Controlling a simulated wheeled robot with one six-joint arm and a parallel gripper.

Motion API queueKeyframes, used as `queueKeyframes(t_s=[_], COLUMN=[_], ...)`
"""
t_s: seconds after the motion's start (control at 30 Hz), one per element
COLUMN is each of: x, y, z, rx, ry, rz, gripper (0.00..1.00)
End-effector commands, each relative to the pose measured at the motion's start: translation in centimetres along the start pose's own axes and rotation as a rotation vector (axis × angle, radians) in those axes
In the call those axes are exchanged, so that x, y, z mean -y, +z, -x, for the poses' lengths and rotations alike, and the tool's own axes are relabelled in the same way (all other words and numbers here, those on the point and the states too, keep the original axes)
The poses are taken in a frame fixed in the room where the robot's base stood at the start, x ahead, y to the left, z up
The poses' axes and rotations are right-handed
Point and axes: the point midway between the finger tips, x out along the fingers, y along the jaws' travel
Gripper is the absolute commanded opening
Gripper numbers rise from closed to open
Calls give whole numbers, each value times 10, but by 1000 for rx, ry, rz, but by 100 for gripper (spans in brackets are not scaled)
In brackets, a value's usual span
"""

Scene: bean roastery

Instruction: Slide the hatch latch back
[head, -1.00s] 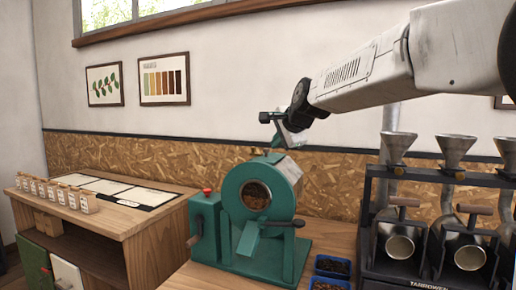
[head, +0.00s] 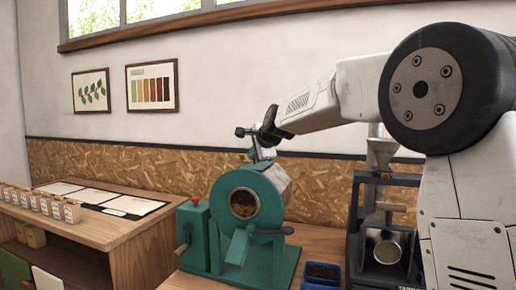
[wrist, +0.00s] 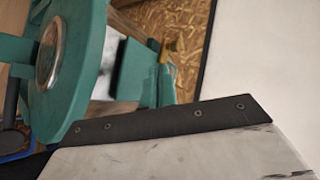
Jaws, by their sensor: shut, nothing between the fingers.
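My gripper (head: 266,153) is shut and empty, pointing down just above the top of the roaster. In the wrist view, a small brass-coloured piece (wrist: 171,46) shows beyond teal parts at the roaster's top; I cannot tell whether it is the hatch latch. Contact between my fingers and the roaster cannot be made out.
Blue trays of beans (head: 322,272) sit right of the roaster. A dark rack with a metal funnel (head: 381,153) stands farther right, partly behind my arm. The wall is close behind the roaster.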

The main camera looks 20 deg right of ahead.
Motion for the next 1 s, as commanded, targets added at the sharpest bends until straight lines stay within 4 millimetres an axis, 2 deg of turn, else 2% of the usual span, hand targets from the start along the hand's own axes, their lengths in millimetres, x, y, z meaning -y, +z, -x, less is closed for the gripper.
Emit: queueKeyframes(t_s=[0.1,0.37,0.83,0.93,1.0], x=[-2,16,20,20,20], y=[0,0,0,-7,-19], z=[-27,-56,-62,-63,-65], rx=[1,0,0,-8,-21], ry=[4,0,1,1,2], rz=[0,1,0,-5,-13], gripper=[0,0,0,0,0])
